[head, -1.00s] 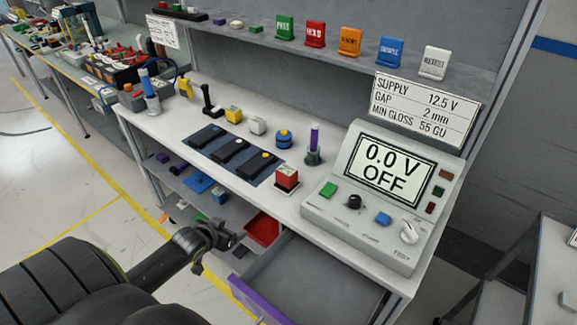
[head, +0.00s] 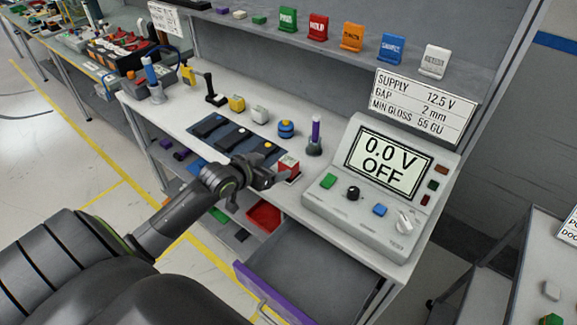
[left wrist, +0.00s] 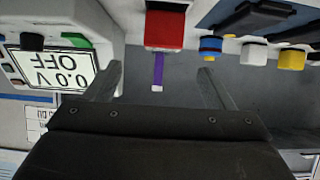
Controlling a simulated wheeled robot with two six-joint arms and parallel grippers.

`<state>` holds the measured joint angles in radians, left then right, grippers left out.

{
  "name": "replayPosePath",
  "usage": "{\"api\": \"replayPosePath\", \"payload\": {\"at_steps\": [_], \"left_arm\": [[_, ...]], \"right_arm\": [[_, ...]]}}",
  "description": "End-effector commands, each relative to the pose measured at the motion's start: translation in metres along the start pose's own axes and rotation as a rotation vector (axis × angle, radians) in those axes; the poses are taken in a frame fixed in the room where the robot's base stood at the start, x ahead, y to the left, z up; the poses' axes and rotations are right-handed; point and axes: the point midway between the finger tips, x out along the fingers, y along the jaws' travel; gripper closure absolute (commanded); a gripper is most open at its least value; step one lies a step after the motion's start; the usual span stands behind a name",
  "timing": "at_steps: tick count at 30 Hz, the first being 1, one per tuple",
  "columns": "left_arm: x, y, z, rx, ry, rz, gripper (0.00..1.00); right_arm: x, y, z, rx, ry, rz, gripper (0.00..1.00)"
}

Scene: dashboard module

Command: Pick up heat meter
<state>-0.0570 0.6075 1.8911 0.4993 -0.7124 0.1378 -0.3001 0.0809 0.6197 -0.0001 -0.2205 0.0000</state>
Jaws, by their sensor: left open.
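No thing carries a readable heat meter label, so I cannot tell which one it is. A red block with a pale top (head: 289,165) stands at the bench's front edge, partly hidden by my left gripper (head: 268,177). My left gripper is open and empty, close to the block in the picture; whether they touch is unclear. In the left wrist view, the red block (left wrist: 164,28) shows at the top, beyond the open fingers (left wrist: 158,78). A purple stick (head: 315,130) stands upright in a holder behind the block. My right gripper is not in view.
The grey console (head: 375,215) reading "0.0 V OFF" stands to the right. A blue-yellow round piece (head: 286,129), white block (head: 259,115) and yellow block (head: 236,103) stand behind the dark slotted tray (head: 218,134). An open drawer (head: 325,275) juts out below the bench.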

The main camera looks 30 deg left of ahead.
Motion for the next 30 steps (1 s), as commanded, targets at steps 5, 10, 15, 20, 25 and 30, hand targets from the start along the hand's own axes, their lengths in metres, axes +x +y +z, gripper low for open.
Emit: {"api": "replayPosePath", "payload": {"at_steps": [5, 10, 15, 20, 25, 30], "left_arm": [[0.027, 0.0, -0.001, -0.004, -0.001, 0.0, 0.24], [0.042, 0.0, -0.001, -0.002, 0.0, 0.0, 0.24], [0.048, -0.001, 0.0, -0.001, -0.001, -0.001, 0.24], [0.061, -0.002, -0.002, -0.002, -0.001, -0.001, 0.24], [0.081, -0.004, -0.001, -0.002, -0.001, -0.001, 0.24], [0.094, -0.004, 0.0, -0.002, 0.0, -0.001, 0.24]], "right_arm": [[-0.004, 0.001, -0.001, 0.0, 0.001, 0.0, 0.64], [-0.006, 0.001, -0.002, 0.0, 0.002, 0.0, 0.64], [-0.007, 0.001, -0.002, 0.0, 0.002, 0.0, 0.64], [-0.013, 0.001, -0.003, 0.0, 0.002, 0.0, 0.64], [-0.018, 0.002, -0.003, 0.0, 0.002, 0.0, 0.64], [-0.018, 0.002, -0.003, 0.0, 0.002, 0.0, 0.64]]}}
